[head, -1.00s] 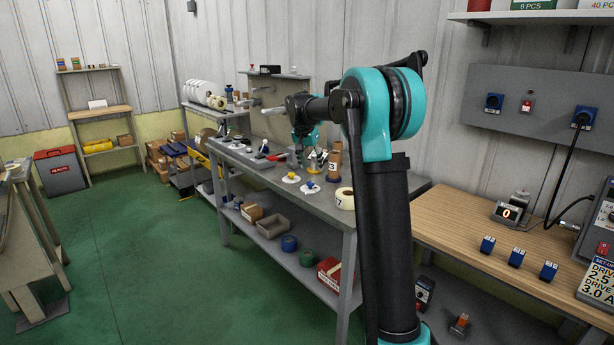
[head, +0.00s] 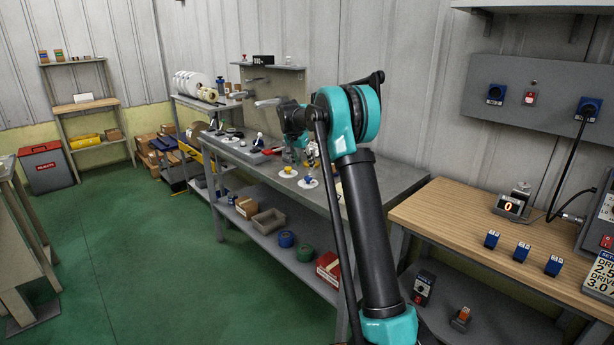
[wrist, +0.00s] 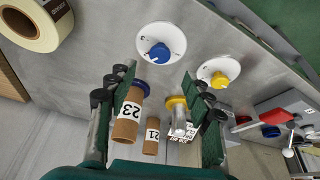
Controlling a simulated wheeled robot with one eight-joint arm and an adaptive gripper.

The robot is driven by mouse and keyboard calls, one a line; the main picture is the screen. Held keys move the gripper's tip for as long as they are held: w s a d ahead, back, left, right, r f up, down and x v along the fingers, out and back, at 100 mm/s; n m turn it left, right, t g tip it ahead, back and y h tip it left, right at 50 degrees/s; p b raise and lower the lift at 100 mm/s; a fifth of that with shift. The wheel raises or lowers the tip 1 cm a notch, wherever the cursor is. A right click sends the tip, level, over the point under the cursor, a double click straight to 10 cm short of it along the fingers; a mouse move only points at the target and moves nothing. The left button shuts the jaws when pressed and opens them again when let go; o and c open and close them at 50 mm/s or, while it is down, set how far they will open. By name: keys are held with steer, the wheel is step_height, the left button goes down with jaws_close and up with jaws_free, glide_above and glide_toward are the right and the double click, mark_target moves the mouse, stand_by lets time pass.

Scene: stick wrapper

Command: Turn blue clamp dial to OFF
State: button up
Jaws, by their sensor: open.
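The blue dial (wrist: 159,53) sits on a round white plate on the grey bench, at the upper middle of the wrist view. It also shows in the head view (head: 308,181), left of my arm. A yellow dial (wrist: 220,80) on a similar plate is to its right, and also shows in the head view (head: 288,171). My gripper (wrist: 157,82) is open and empty, its two green-padded fingers pointing towards the blue dial without touching it. In the head view my gripper is small and hard to make out. The OFF marking is too small to read.
Cardboard tubes labelled 23 (wrist: 127,120) and 21 (wrist: 152,137) and a yellow-ended roll (wrist: 179,118) stand between or near my fingers. A large label roll (wrist: 36,20) is at upper left. The grey bench (head: 395,185) has bare surface around the dial plates.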

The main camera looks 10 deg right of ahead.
mark_target(308, 177)
steer(key=x, duration=0.7)
steer(key=shift+f, duration=0.15)
steer(key=c, duration=1.2)
steer(key=shift+o, duration=0.2)
